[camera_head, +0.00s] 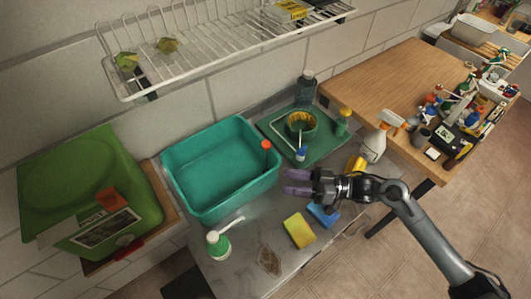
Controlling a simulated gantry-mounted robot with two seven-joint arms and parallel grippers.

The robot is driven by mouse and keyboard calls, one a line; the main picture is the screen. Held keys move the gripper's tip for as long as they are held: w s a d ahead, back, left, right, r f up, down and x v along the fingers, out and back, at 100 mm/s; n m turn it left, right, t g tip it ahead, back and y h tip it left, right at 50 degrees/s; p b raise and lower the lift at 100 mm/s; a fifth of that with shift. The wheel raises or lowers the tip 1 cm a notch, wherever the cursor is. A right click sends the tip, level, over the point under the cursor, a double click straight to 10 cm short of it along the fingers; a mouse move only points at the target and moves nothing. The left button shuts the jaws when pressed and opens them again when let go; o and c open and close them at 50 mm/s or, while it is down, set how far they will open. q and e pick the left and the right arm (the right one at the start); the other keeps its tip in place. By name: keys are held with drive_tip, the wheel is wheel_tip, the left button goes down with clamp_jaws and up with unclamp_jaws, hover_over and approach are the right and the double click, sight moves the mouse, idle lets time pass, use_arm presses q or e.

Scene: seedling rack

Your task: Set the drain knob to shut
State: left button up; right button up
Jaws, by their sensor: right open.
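A teal basin (176,188) stands on the grey metal counter (225,262). A small orange-red piece (266,145) shows at its right inner wall; it may be the drain knob, but its setting is too small to tell. My right gripper (287,182) reaches in from the right, with its purple fingers pointing left. It is open, appears empty, and is just right of the basin's front right corner, below the orange-red piece in the picture. My left gripper is not in view.
A yellow sponge (299,230) and a blue sponge (323,215) lie below my right gripper. A white-topped green bottle (218,244) stands in front of the basin. A green tray (276,122) with a bowl and bottles is behind. A wire rack (215,50) hangs above.

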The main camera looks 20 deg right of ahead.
sight(266, 143)
drive_tip(key=w+d+r+n+b, duration=0.2)
drive_tip(key=w+d+r+b, duration=0.25)
drive_tip(key=w, duration=0.25)
drive_tip(key=shift+h, duration=0.3)
drive_tip(key=p+x, duration=0.2)
drive_tip(key=x, duration=0.6)
drive_tip(key=shift+w+r+p, duration=0.15)
drive_tip(key=shift+w+p, duration=0.1)
drive_tip(key=shift+p, duration=0.05)
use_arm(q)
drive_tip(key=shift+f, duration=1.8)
use_arm(e)
drive_tip(key=shift+w+a, duration=0.25)
drive_tip(key=shift+a, duration=0.3)
clamp_jaws()
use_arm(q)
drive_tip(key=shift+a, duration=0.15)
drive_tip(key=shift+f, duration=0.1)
use_arm(e)
drive_tip(key=shift+f, duration=0.2)
